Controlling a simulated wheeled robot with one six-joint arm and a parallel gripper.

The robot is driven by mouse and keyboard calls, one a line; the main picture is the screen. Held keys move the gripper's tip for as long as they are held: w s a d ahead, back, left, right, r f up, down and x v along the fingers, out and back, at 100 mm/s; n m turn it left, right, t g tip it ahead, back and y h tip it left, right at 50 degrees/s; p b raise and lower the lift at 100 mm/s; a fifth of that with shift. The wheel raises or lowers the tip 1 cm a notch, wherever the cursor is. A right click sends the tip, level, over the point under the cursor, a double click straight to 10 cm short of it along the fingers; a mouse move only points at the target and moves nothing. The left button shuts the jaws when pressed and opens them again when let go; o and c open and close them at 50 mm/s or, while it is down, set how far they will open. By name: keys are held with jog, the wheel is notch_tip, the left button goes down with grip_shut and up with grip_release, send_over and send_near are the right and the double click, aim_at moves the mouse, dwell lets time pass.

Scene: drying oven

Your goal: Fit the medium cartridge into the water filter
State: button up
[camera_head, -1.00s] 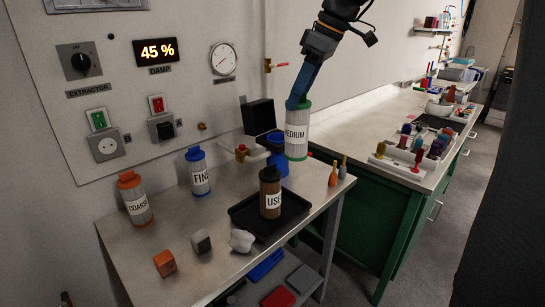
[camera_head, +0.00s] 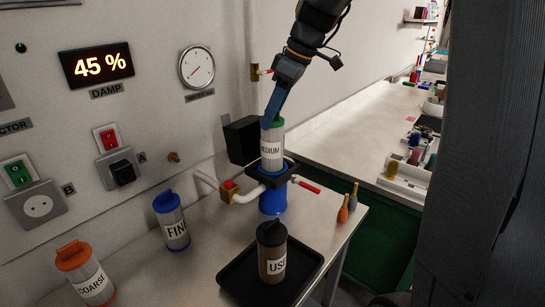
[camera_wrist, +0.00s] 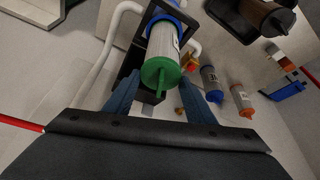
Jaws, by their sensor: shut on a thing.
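The medium cartridge (camera_head: 271,153), pale with a green cap and a MEDIUM label, stands upright over the water filter's blue housing (camera_head: 272,201). Its lower end is at the housing's mouth, within the black collar (camera_head: 258,178); how deep it sits I cannot tell. The filter's black lid (camera_head: 241,141) stands open behind it. My gripper (camera_head: 273,117) is shut on the cartridge's green top. In the wrist view my gripper's blue fingers (camera_wrist: 158,83) flank the green cap (camera_wrist: 160,73), and the pale body (camera_wrist: 163,45) runs toward the blue rim (camera_wrist: 167,13).
A brown used cartridge (camera_head: 272,250) stands in a black tray (camera_head: 232,283) in front. The fine (camera_head: 171,220) and coarse (camera_head: 86,274) cartridges stand to the left. A red-handled valve (camera_head: 308,186) and white pipe (camera_head: 247,197) flank the housing.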

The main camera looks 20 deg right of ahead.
aim_at(273, 152)
notch_tip(273, 152, down, 12)
jog(key=p, duration=0.2)
jog(key=shift+r+p, duration=0.1)
jog(key=shift+p, duration=0.2)
jog(key=o, duration=1.5)
jog(key=b+v, duration=0.3)
jog(key=v, duration=0.9)
jog(key=shift+s+d, duration=0.1)
jog(key=shift+s, duration=0.05)
